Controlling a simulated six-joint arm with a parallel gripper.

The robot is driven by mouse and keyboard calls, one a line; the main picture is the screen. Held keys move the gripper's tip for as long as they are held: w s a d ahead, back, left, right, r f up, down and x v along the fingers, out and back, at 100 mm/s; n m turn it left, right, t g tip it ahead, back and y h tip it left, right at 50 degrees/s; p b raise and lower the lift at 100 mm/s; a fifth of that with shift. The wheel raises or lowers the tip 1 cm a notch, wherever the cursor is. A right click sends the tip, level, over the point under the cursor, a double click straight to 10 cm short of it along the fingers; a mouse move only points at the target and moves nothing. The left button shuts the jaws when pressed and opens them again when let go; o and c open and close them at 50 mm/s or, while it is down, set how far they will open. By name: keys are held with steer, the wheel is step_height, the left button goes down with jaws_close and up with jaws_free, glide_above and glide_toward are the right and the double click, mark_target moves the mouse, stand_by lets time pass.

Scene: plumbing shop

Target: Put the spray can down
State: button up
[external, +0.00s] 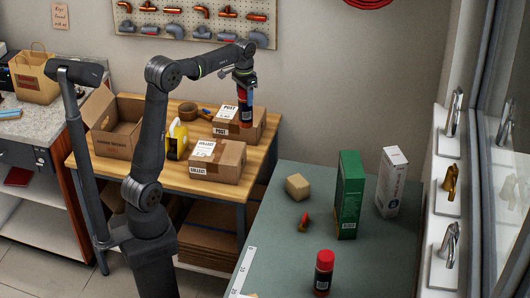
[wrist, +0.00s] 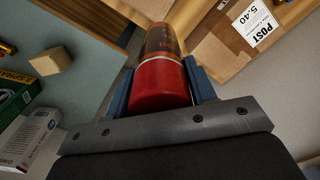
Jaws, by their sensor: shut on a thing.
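My gripper (external: 245,84) is shut on a spray can and points downward. The can (external: 246,112) hangs upright below it, in front of the boxes on the wooden table, near that table's right end. In the wrist view, the blue fingers of my gripper (wrist: 157,88) are on both sides of the can's red part (wrist: 159,84). A pale ring and a brownish-orange part (wrist: 161,42) lie beyond it. The can's underside is hidden in the wrist view.
The wooden table (external: 262,165) holds a box marked POST (wrist: 247,25), a box marked COLLECT (external: 217,162) and an open carton (external: 113,135). The green counter (external: 285,230) holds a red-capped can (external: 323,275), a green box (external: 349,195), a white box (external: 391,180) and a tan block (external: 298,187).

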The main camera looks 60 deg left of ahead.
steer(key=s+a+n, duration=0.1)
steer(key=s+a, duration=0.5)
steer(key=a, duration=0.5)
steer(key=s+a, duration=0.7)
steer(key=a, duration=0.4)
step_height(320, 180, down, 18)
steer(key=shift+w, duration=0.2)
steer(key=o, duration=1.5)
steer(key=shift+c, duration=0.2)
steer(key=shift+o, duration=0.5)
step_height(320, 180, up, 12)
